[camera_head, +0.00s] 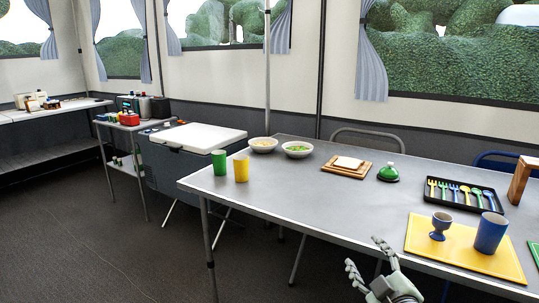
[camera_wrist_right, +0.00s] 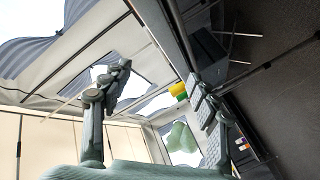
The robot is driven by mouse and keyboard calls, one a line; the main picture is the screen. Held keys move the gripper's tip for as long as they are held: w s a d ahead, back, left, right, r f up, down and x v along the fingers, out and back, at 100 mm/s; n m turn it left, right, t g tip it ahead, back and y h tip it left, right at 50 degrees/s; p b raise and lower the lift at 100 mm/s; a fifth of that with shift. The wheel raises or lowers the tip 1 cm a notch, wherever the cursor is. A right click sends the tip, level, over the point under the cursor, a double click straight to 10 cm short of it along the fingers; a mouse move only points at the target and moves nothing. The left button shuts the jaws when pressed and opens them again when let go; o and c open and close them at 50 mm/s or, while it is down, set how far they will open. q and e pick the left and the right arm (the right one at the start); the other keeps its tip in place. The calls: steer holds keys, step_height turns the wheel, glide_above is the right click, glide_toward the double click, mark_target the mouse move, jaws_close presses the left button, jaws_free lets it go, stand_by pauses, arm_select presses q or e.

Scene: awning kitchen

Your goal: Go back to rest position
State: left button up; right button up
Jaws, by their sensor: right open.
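My right gripper (camera_head: 369,262) is at the bottom of the head view, in front of the near edge of the grey table (camera_head: 300,194). Its two fingers are spread apart with nothing between them. In the right wrist view the gripper (camera_wrist_right: 160,100) also shows open and empty, with its fingers at left and right. That view is tilted on its side and looks toward the tent wall and windows. My left gripper does not show in either view.
On the table stand a green cup (camera_head: 219,163), a yellow cup (camera_head: 241,169), two bowls, a cutting board (camera_head: 346,172), a green bell-like item (camera_head: 391,174), a black cutlery tray (camera_head: 437,200), and a yellow mat (camera_head: 424,236) with a blue egg cup (camera_head: 441,223) and blue cup (camera_head: 491,233). Floor at left is clear.

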steer(key=s+d+f+m+g+h, duration=0.1)
steer(key=s+d+f+m+g, duration=0.15)
steer(key=f, duration=0.35)
steer(key=s+d+f+m+g+h, duration=0.1)
steer(key=s+f+g, duration=0.1)
steer(key=s+f, duration=0.3)
steer(key=s+d+f+m+g, duration=0.1)
steer(key=s+f+m+g, duration=0.4)
steer(key=s+f, duration=1.4)
steer(key=s+g, duration=0.2)
steer(key=g, duration=0.2)
steer(key=shift+s+d+f+h, duration=0.3)
steer(key=shift+s+d+f, duration=0.05)
